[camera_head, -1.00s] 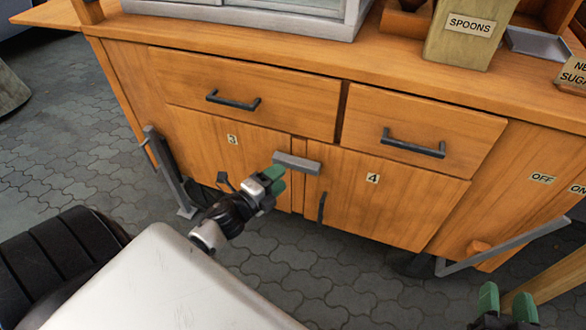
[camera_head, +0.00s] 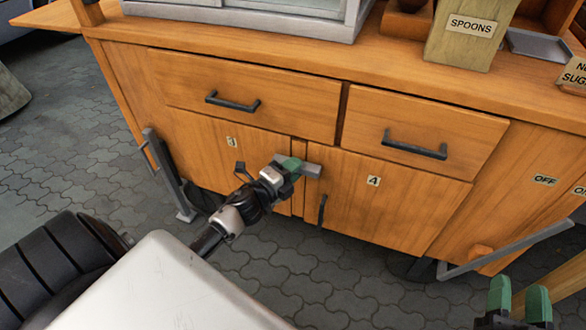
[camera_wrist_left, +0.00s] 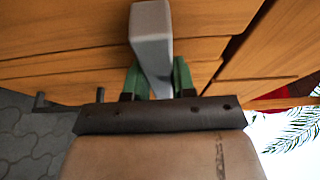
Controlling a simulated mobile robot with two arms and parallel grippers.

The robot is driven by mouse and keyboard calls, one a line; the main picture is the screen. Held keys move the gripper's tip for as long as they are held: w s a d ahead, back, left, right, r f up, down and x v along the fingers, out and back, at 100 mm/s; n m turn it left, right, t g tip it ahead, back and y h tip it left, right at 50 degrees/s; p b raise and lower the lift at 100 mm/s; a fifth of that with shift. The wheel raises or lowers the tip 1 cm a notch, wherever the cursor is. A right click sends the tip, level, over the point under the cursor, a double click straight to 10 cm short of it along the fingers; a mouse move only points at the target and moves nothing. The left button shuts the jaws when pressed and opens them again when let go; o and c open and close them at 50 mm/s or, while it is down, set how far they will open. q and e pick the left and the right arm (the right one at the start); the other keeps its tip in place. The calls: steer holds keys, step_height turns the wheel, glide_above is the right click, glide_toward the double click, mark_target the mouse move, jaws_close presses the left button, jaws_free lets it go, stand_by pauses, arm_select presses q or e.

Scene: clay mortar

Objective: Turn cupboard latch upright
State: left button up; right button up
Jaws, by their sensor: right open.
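The cupboard latch is a grey bar (camera_head: 313,171) lying crosswise, close to level, at the top of the gap between doors 3 and 4. My left gripper (camera_head: 289,168) is at its left part and covers that end in the head view. In the left wrist view the latch (camera_wrist_left: 152,40) runs between the two green fingers (camera_wrist_left: 158,80), one on each side. Whether they press on it cannot be told. My right gripper (camera_head: 518,292) is open and empty at the lower right, away from the cupboard.
Door 4 (camera_head: 390,210) has a dark vertical handle (camera_head: 322,209) just below the latch. Two drawers with dark handles (camera_head: 414,146) are above. Grey metal bars stand at the left (camera_head: 168,175) and lower right (camera_head: 505,250). Paved floor lies in front.

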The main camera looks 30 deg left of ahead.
arm_select(q)
steer(key=shift+c, duration=0.6)
